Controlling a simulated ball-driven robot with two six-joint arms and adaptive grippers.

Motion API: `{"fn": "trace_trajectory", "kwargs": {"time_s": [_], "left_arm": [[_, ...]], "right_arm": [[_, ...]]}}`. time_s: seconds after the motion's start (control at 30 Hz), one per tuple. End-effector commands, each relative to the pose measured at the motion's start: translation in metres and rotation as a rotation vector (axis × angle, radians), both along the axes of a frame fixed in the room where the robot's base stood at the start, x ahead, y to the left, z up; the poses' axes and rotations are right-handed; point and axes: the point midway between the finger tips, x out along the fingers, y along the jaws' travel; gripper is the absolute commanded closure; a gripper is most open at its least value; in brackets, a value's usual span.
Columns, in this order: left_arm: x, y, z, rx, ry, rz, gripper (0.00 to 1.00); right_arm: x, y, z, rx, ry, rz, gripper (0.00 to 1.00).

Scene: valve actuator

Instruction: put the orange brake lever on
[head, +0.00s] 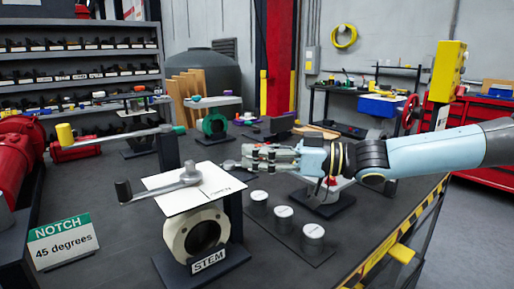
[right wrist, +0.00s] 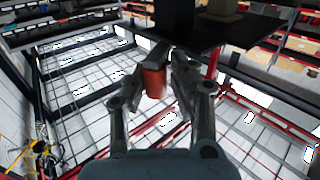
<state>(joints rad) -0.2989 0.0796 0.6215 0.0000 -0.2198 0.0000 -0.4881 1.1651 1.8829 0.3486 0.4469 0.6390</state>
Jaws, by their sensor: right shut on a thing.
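My right gripper (head: 262,160) reaches in from the right, level above the table. In the right wrist view its fingers (right wrist: 155,75) are shut on an orange-red cylindrical handle, the orange brake lever (right wrist: 154,82). A grey bar runs on from that handle toward a dark plate. In the head view the fingers hide the orange handle. A grey end shows just left of the fingertips. The STEM block (head: 190,232) stands left of the gripper, with a white plate on top. A grey lever with a dark handle (head: 160,187) lies over that plate. My left gripper is out of view.
Three round grey-topped pieces (head: 283,218) stand on a dark mat right of the STEM block. A stand (head: 326,205) sits under my right arm. A green "NOTCH 45 degrees" sign (head: 62,241) is at front left. A yellow-handled lever (head: 110,136) stands behind it.

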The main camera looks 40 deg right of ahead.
Motion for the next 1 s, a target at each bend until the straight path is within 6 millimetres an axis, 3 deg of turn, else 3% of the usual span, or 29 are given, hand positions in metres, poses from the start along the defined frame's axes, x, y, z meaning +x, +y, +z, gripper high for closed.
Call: {"fn": "trace_trajectory", "kwargs": {"time_s": [0.27,0.5,0.7,1.0], "left_arm": [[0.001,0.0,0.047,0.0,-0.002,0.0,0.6],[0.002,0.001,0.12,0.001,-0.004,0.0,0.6],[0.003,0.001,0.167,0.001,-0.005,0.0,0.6],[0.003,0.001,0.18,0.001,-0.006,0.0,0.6]], "right_arm": [[-0.005,0.005,0.009,0.009,0.001,-0.143,1.0],[-0.012,0.016,0.013,0.012,0.006,-0.36,1.0],[-0.016,0.026,0.01,0.015,0.009,-0.543,1.0],[-0.018,0.039,0.001,0.012,0.001,-0.782,1.0]]}}
